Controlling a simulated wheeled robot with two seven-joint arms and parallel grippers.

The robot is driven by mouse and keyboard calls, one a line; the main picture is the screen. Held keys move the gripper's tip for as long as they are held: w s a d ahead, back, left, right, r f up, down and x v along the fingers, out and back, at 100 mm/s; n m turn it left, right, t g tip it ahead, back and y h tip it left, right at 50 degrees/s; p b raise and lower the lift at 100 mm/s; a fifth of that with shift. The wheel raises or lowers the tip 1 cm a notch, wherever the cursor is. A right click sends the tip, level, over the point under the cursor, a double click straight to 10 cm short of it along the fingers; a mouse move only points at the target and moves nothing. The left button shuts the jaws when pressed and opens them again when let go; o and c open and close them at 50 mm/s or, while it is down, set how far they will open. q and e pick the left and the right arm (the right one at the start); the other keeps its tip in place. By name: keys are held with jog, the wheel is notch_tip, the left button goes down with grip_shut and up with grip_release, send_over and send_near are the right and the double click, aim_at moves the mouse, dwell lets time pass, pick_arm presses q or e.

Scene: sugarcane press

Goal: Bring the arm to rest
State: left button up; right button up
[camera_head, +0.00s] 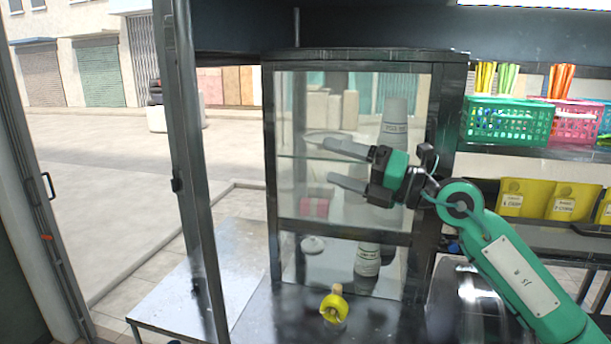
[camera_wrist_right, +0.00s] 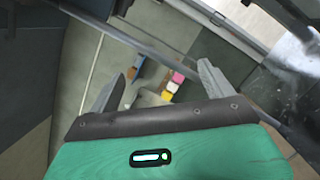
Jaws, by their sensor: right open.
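My right gripper (camera_head: 328,162) is at the end of the green right arm, which comes in from the right. Its two grey fingers point left and stand apart, with nothing between them. It is in front of the glass cabinet (camera_head: 351,230), at the height of its upper part. In the right wrist view the gripper (camera_wrist_right: 160,76) also shows open and empty, with small coloured things far beyond the fingers. My left gripper is not in view.
A small yellow object (camera_head: 334,308) stands on the dark counter below the cabinet. A metal table (camera_head: 185,295) is at lower left, behind a dark post (camera_head: 190,150). Green (camera_head: 508,122) and pink (camera_head: 575,122) baskets and yellow bins (camera_head: 520,198) are at right.

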jog(key=s+d+f+m+t+h, duration=0.25)
jog(key=d+f+m+h, duration=0.4)
jog(key=f+m, duration=0.5)
jog(key=s+d+f+m+t+h, duration=0.2)
jog(key=d+f+m+t+h, duration=0.4)
jog(key=f+m, duration=0.5)
jog(key=s+d+f+m+t+h, duration=0.1)
jog(key=s+d+f+m+h, duration=0.3)
jog(key=f+m+h, duration=0.7)
jog(key=s+d+f+m+g+y, duration=0.2)
jog(key=s+f+m+g+y, duration=0.15)
jog(key=s+f+g, duration=0.65)
jog(key=s+a+f+g+y, duration=0.1)
jog(key=s+f+g, duration=0.1)
jog(key=s+f, duration=0.45)
jog(key=s+a+f+g+y, duration=0.15)
jog(key=s+f, duration=0.25)
jog(key=s, duration=0.6)
notch_tip(320, 180, down, 32)
jog(key=g, duration=0.2)
jog(key=s+d+f, duration=0.2)
jog(key=s+f, duration=0.7)
jog(key=s+d+f+g, duration=0.1)
jog(key=s+d+f, duration=0.1)
jog(key=s+f, duration=0.7)
jog(key=shift+s+d+f+n+h, duration=0.15)
jog(key=shift+s+n+h, duration=0.2)
jog(key=shift+s, duration=0.4)
